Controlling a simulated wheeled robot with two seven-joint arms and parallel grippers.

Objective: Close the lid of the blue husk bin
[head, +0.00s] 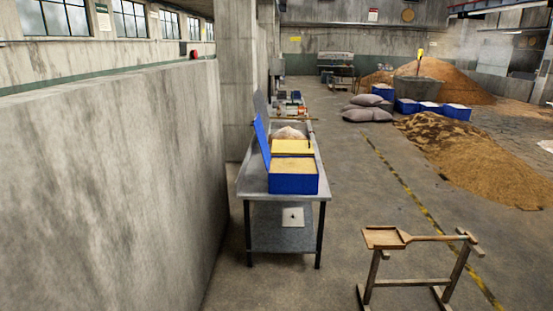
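A blue bin (293,185) stands on the near end of a long metal table, filled with tan, grain-like material. Its blue lid (261,142) is raised on the left side and leans a little away from the bin. The bin and table are some distance ahead of me. Neither of my grippers is in the head view.
A concrete wall (110,180) runs along the left, close to the metal table (253,184). A wooden shovel (385,237) rests on a stand at the front right. Grain piles (475,160), sacks (358,115) and blue crates (457,112) lie farther right. The floor between table and stand is clear.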

